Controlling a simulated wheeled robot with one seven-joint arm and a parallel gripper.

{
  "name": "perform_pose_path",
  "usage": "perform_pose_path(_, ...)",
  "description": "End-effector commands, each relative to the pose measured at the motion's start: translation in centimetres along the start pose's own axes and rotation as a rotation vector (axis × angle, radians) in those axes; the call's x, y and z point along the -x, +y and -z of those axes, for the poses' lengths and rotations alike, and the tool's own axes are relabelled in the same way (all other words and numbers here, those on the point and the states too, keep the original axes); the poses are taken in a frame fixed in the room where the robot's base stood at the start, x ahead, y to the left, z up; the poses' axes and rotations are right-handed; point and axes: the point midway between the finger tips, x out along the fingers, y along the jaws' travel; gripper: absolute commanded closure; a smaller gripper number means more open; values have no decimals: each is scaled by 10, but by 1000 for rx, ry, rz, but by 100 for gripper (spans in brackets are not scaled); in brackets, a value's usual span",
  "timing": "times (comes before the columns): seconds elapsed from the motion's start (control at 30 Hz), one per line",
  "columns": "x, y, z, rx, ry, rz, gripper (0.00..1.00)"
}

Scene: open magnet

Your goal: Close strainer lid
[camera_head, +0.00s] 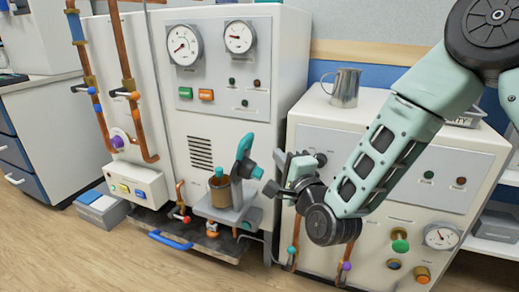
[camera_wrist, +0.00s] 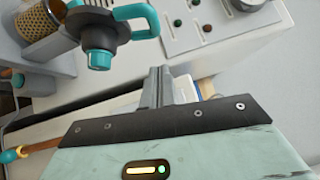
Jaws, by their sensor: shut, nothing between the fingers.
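The strainer (camera_head: 219,190) is a brass-coloured cylinder on a grey bracket, with some teal showing at its top. Its mesh basket also shows at the top left of the wrist view (camera_wrist: 38,33). The strainer lid (camera_head: 243,166), dark grey with a teal loop handle and teal knob, stands raised and tilted beside the strainer's open top. It also shows at the top of the wrist view (camera_wrist: 98,35). My gripper (camera_head: 272,187) is just right of the lid in the head view. In the wrist view its fingers (camera_wrist: 158,85) are together and empty, below and right of the lid, apart from it.
Gauges (camera_head: 184,45) and buttons cover the tall white cabinet behind. A lower white cabinet (camera_head: 380,140) with a metal jug (camera_head: 345,88) on top stands behind my arm. Copper pipes (camera_head: 124,60) run at the left. A blue handle (camera_head: 170,240) sits low in front.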

Motion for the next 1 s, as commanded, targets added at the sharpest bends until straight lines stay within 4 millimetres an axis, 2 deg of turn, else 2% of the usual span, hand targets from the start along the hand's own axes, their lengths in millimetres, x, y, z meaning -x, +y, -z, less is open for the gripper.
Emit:
perform_pose_path(0.03,-12,2,0,0,1,4,100)
perform_pose_path(0.2,-44,2,-1,1,-1,2,100)
perform_pose_path(0.4,-61,2,-22,0,-1,0,100)
perform_pose_path(0.6,-68,0,-28,2,-1,0,100)
perform_pose_path(1.0,-68,-1,-30,6,-1,-6,100)
